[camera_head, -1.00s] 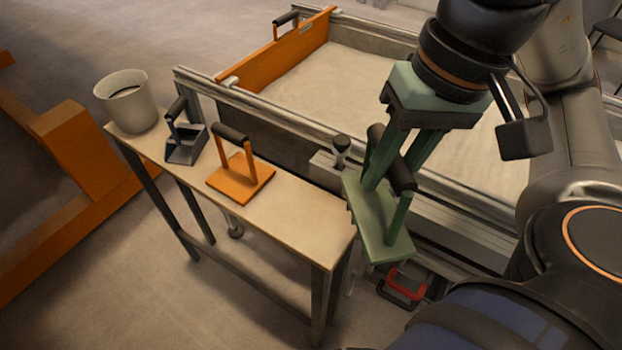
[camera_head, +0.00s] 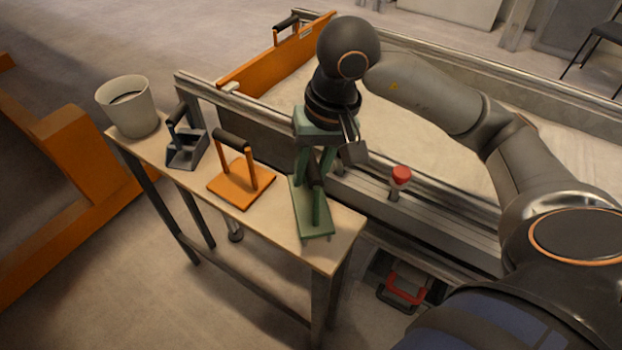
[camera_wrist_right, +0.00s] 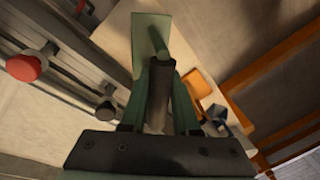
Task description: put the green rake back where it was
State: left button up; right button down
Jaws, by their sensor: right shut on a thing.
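The green rake (camera_head: 313,222) has a flat green plate, short prongs below and a dark bar handle. It is over the right end of the narrow wooden table (camera_head: 341,239); I cannot tell whether its prongs touch the top. My right gripper (camera_head: 315,172) points down from above, shut on the rake's handle. In the right wrist view the rake's plate (camera_wrist_right: 150,38) shows beyond the dark handle between my gripper's fingers (camera_wrist_right: 158,98). My left gripper is in neither view.
An orange handled plate (camera_head: 241,185) lies left of the rake, then a dark scoop (camera_head: 187,150) and a white bucket (camera_head: 129,107). The sandbed's metal rail (camera_head: 440,222) runs behind the table, with a red knob (camera_head: 401,175). The table's right front corner is bare.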

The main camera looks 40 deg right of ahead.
jog(key=shift+f, duration=1)
jog(key=shift+f+b, duration=0.2)
jog(key=shift+b, duration=0.1)
jog(key=c, duration=1.1)
grip_release()
jog(key=shift+f, duration=0.1)
jog(key=o, duration=0.4)
jog(key=shift+o, duration=0.2)
